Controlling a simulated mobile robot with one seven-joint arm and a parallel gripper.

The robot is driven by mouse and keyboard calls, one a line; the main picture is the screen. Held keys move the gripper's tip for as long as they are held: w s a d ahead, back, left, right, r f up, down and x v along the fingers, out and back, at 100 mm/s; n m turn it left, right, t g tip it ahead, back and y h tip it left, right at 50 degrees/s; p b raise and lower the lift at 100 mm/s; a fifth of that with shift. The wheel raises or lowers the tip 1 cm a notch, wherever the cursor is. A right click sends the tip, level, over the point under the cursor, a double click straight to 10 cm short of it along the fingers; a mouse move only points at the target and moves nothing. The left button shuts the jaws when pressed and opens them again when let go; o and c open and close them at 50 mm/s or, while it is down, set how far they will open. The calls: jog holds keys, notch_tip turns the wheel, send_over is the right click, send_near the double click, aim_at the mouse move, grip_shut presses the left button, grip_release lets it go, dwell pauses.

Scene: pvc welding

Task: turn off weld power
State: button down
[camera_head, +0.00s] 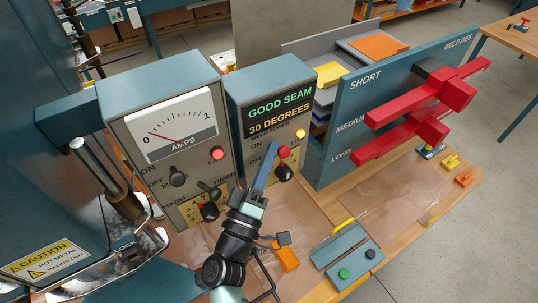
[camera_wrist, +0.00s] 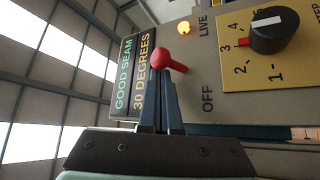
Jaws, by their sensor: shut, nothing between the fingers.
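The weld power switch is a red ball-ended lever (camera_head: 283,152) on the grey front of the second control box (camera_head: 235,100). In the wrist view the red ball (camera_wrist: 160,57) sits on a short stem that leans toward the display side, away from the OFF label (camera_wrist: 208,98). A yellow lamp (camera_wrist: 184,28) marked LIVE glows beside it; it also shows in the head view (camera_head: 300,133). My gripper (camera_head: 271,148) is shut and empty, with its blue fingertips (camera_wrist: 161,80) right by the ball. I cannot tell whether they touch it.
A black knob on a yellow numbered plate (camera_wrist: 245,80) lies beyond the switch. The ammeter box (camera_head: 165,130) stands left. A blue weld-dies rack with red dies (camera_head: 405,110) stands right. A button box (camera_head: 348,257) and orange block (camera_head: 286,257) lie on the bench.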

jog(key=shift+s+d+f+m+t+h+b, duration=0.15)
jog(key=shift+f+m+h+b, duration=0.1)
jog(key=shift+m+h+b, duration=0.4)
jog(key=shift+w+a+f+m+t+h+b, duration=0.1)
jog(key=shift+f+m+t+h+b, duration=0.2)
jog(key=shift+m+b, duration=0.5)
jog(key=m+h+b, duration=0.2)
jog(key=b, duration=0.1)
jog(key=shift+s+d+f, duration=0.1)
jog(key=shift+f, duration=0.1)
jog(key=shift+f+m+g+h+b, duration=0.25)
jog(key=shift+m+h+b, duration=0.75)
jog(key=shift+m, duration=0.25)
jog(key=shift+f+m+g+h+b, duration=0.1)
jog(key=shift+f+m+h+b, duration=0.1)
jog(key=shift+m+h+b, duration=0.75)
jog(key=shift+f+m+b, duration=0.25)
jog(key=shift+f+b, duration=0.05)
jog(key=shift+b, duration=0.2)
jog(key=b+v, duration=0.4)
jog(key=v, duration=0.9)
